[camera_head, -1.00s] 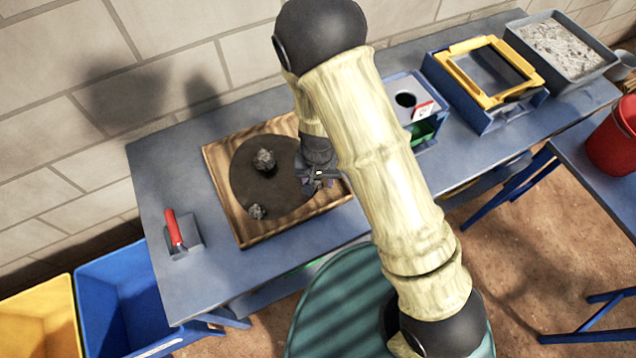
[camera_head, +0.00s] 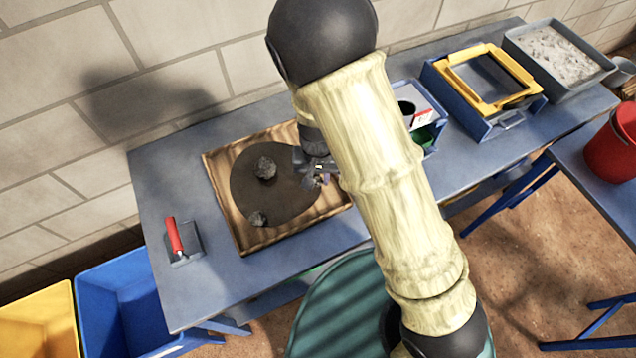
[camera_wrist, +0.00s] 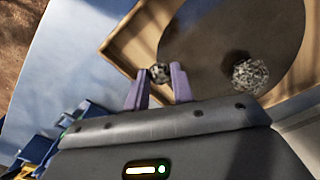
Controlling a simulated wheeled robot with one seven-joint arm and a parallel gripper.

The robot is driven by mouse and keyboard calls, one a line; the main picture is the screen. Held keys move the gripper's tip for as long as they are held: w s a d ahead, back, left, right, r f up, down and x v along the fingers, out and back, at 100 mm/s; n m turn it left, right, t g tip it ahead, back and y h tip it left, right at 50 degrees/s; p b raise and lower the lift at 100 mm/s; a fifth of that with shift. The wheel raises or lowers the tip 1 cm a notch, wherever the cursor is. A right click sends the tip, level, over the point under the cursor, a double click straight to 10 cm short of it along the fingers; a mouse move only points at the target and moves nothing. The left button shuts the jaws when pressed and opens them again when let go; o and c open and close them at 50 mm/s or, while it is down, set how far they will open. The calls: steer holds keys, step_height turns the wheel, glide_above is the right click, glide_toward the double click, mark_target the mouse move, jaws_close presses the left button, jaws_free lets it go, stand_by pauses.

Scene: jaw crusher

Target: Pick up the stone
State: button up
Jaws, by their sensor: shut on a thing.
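A small grey stone (camera_wrist: 159,73) is between the two purple fingertips of my gripper (camera_wrist: 158,76) in the wrist view, and the gripper is shut on it. In the head view my gripper (camera_head: 319,180) is over the right part of the dark round mat (camera_head: 283,200), and the held stone is mostly hidden there. Whether it is clear of the surface is hard to tell. A larger grey stone (camera_head: 265,168) lies on the mat to the left of my gripper; it also shows in the wrist view (camera_wrist: 250,77). Another small stone (camera_head: 258,219) lies near the mat's lower edge.
The mat lies in a wooden tray (camera_head: 228,215) on the blue-grey table (camera_head: 150,200). A red-handled trowel (camera_head: 176,240) lies left of it. To the right stand a box with a round hole (camera_head: 408,108), a yellow-framed box (camera_head: 470,105) and a grey bin (camera_head: 515,38).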

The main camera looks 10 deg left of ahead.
mark_target(319, 178)
step_height(319, 178, up, 4)
steer(key=shift+f, duration=0.1)
steer(key=shift+d, duration=0.1)
stand_by(0.5)
